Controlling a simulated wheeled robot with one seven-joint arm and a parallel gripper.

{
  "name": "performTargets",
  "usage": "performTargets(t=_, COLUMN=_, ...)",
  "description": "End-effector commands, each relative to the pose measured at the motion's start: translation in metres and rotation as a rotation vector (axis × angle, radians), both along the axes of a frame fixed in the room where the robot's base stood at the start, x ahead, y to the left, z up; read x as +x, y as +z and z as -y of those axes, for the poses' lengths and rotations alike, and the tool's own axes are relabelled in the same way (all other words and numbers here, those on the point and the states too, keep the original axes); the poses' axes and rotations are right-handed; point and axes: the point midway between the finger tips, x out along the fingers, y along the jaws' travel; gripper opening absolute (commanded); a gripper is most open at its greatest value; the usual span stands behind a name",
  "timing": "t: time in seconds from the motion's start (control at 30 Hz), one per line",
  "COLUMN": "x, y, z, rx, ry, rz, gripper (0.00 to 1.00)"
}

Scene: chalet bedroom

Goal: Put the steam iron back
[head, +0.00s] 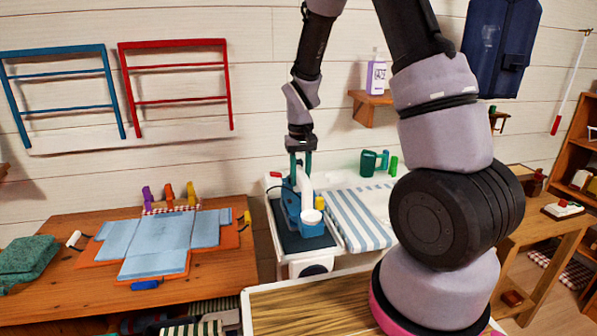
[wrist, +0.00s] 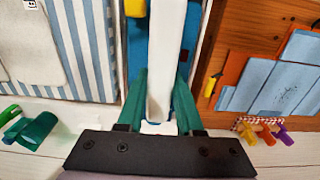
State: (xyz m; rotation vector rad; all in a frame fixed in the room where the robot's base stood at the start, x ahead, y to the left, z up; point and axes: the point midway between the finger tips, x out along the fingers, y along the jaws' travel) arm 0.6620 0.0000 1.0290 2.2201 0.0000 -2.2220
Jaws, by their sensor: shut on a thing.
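The steam iron (head: 313,226) is blue with a white upper part, and stands over the dark pad (head: 287,242) on the white cabinet. My gripper (head: 300,172) points down from above and is shut on the iron. In the wrist view the white part of the iron (wrist: 165,60) runs between the two green fingers of my gripper (wrist: 160,100), with blue body at its side. I cannot tell whether the iron's base touches the pad, as its underside is hidden.
A blue-striped cloth (head: 357,220) lies right of the pad. A wall shelf (head: 369,105) holds a purple-labelled bottle (head: 377,76).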

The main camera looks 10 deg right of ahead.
Motion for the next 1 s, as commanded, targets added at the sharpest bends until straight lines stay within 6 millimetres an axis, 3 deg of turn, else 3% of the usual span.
performTargets(t=0.4, x=0.000, y=-0.040, z=0.000, rx=0.001, ry=-0.002, rz=0.000, gripper=0.00)
performTargets(t=0.87, x=0.001, y=-0.046, z=0.000, rx=0.001, ry=-0.001, rz=0.002, gripper=0.00)
performTargets(t=0.9, x=0.000, y=-0.046, z=0.000, rx=0.000, ry=-0.001, rz=0.000, gripper=0.50)
performTargets(t=0.93, x=0.000, y=-0.046, z=0.000, rx=0.000, ry=-0.001, rz=0.000, gripper=0.62)
performTargets(t=1.0, x=0.000, y=-0.046, z=0.000, rx=0.000, ry=-0.001, rz=0.000, gripper=0.65)
